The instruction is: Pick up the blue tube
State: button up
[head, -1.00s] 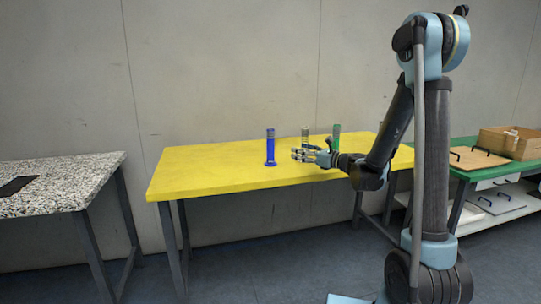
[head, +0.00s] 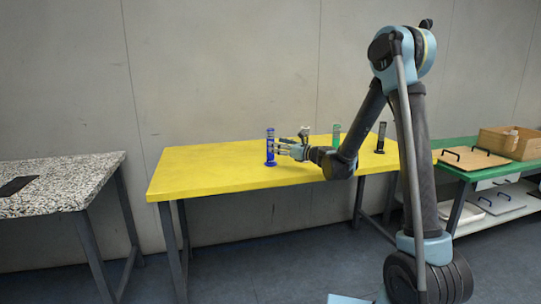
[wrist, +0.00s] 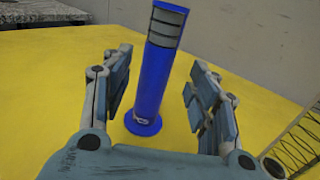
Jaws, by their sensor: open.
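The blue tube (head: 270,146) stands upright on its round base on the yellow table (head: 215,178), left of the other tubes. My gripper (head: 279,149) is at its right side, fingers pointing left toward it. In the wrist view the blue tube (wrist: 157,75) stands between the two open fingers of my gripper (wrist: 160,95). Gaps show on both sides of it, wider on the right, so the fingers do not appear to grip it. Its foot and banded grey top are visible.
A green tube (head: 336,137) and a black tube (head: 381,138) stand farther right on the table. Another tube (head: 305,131) is mostly hidden behind my gripper. A speckled table (head: 75,180) is at left, and a green table (head: 455,155) with a wooden box (head: 505,143) at right.

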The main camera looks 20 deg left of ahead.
jog(key=shift+r+x, duration=0.1)
jog(key=shift+x, duration=1.05)
jog(key=shift+r+x, duration=0.15)
jog(key=shift+x, duration=1.05)
jog(key=shift+s, duration=0.2)
grip_shut()
